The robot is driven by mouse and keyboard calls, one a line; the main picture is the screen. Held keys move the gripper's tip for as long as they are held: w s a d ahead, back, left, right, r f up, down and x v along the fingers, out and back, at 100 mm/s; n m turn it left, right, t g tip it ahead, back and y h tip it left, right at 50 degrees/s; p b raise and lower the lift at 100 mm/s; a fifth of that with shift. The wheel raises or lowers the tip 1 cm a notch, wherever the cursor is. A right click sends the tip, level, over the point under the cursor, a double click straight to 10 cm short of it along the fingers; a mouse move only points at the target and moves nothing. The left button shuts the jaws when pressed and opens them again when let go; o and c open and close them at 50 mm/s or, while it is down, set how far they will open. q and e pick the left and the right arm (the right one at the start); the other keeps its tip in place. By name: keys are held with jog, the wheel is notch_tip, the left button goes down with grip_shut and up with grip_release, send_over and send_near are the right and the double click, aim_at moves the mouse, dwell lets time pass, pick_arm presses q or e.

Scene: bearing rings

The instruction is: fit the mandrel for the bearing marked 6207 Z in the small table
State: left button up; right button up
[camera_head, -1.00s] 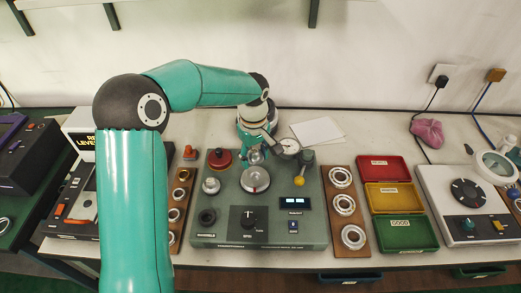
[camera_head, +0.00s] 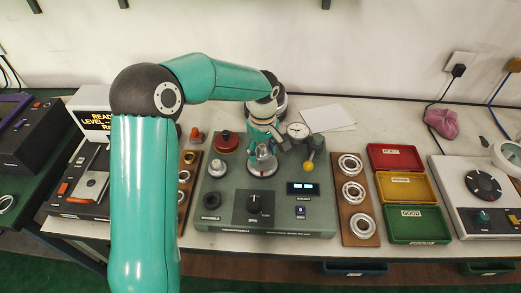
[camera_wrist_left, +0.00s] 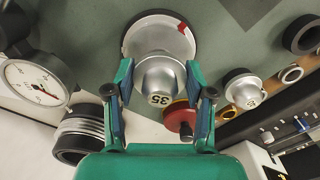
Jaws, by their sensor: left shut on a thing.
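My left gripper (camera_head: 263,148) is over the middle of the grey-green test unit (camera_head: 225,222). In the left wrist view its two fingers (camera_wrist_left: 160,74) are shut on a silver mandrel (camera_wrist_left: 158,78) marked 35. The mandrel is upright over the small round silver table (camera_wrist_left: 183,42), which has a red mark; whether it is fully seated cannot be told. In the head view the small table (camera_head: 262,172) shows below the gripper. A second silver mandrel (camera_head: 217,169) stands to the left, also in the left wrist view (camera_wrist_left: 242,90). My right gripper is not in view.
A red knob (camera_head: 227,142) is behind left. Bearing rings lie on a brown board (camera_head: 343,222); red, yellow and green (camera_head: 416,238) trays are farther right.

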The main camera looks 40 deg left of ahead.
pick_arm(q)
jog(key=shift+w+f+b, duration=0.1)
jog(key=shift+f+b, duration=0.1)
jog(key=shift+b, duration=0.3)
dwell(0.9)
jog(key=shift+f, duration=0.2)
jog(key=shift+f+b, duration=0.5)
jog(key=shift+b, duration=0.1)
jog(key=shift+f, duration=0.1)
dwell(0.6)
jog(key=o, duration=1.5)
jog(key=shift+o, duration=0.2)
jog(key=shift+r, duration=0.6)
notch_tip(320, 180, up, 11)
jog(key=shift+f, duration=0.15)
